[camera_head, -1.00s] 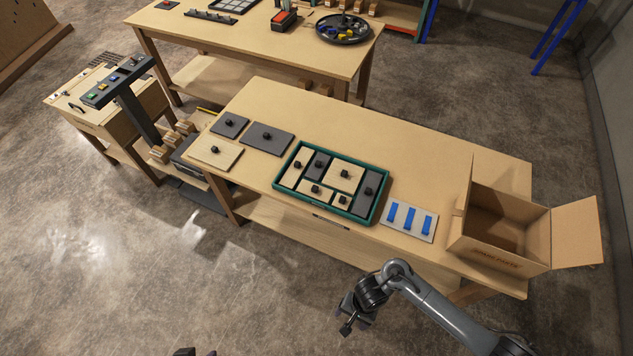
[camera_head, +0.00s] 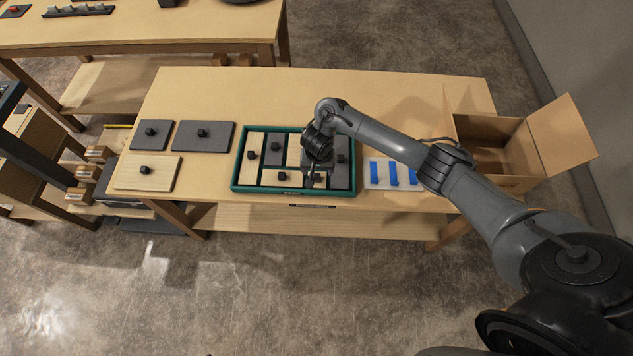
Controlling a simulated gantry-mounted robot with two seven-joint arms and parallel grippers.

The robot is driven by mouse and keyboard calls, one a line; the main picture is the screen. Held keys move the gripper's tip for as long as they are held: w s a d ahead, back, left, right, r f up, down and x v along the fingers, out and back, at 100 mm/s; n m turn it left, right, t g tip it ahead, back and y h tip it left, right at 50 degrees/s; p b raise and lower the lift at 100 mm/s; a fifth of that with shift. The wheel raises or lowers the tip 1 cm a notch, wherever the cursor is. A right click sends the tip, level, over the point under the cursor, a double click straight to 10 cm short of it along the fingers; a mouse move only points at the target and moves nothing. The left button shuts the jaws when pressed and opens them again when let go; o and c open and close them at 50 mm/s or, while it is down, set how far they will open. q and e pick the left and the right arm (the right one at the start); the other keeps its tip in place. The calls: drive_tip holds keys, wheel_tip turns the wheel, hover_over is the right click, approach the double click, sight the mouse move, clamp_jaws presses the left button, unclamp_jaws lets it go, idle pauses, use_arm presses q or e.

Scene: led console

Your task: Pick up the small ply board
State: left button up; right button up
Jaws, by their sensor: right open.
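The small ply board (camera_head: 314,184) lies in the front row of the green tray (camera_head: 262,190), right of a wider ply board (camera_head: 270,177) and left of a tall dark board (camera_head: 343,176). My right gripper (camera_head: 317,178) points down over the small ply board, its fingers by the board's dark knob. It is open. The gripper hides most of the small board, and I cannot tell whether the fingers touch it. My left gripper is not in view.
Two dark boards (camera_head: 202,134) and a ply board (camera_head: 150,172) lie left of the tray. A pale plate with blue strips (camera_head: 375,172) lies to the right, partly under my right arm. An open cardboard box (camera_head: 520,150) stands at the right end. The table's back (camera_head: 260,95) is clear.

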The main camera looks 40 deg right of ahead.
sight(317, 176)
drive_tip(key=shift+w+d+f+b, duration=0.1)
drive_tip(key=shift+f+b, duration=0.1)
drive_tip(key=shift+f, duration=0.45)
drive_tip(key=shift+w+f+b, duration=0.1)
drive_tip(key=shift+f+b, duration=0.05)
drive_tip(key=shift+f, duration=0.45)
drive_tip(key=shift+w+d+f+b, duration=0.15)
drive_tip(key=shift+f+b, duration=0.35)
drive_tip(key=shift+f, duration=0.65)
drive_tip(key=shift+w+f+b, duration=0.1)
drive_tip(key=shift+f+b, duration=0.35)
drive_tip(key=shift+f, duration=0.7)
drive_tip(key=c, duration=0.6)
drive_tip(key=shift+c, duration=0.5)
drive_tip(key=shift+r, duration=0.1)
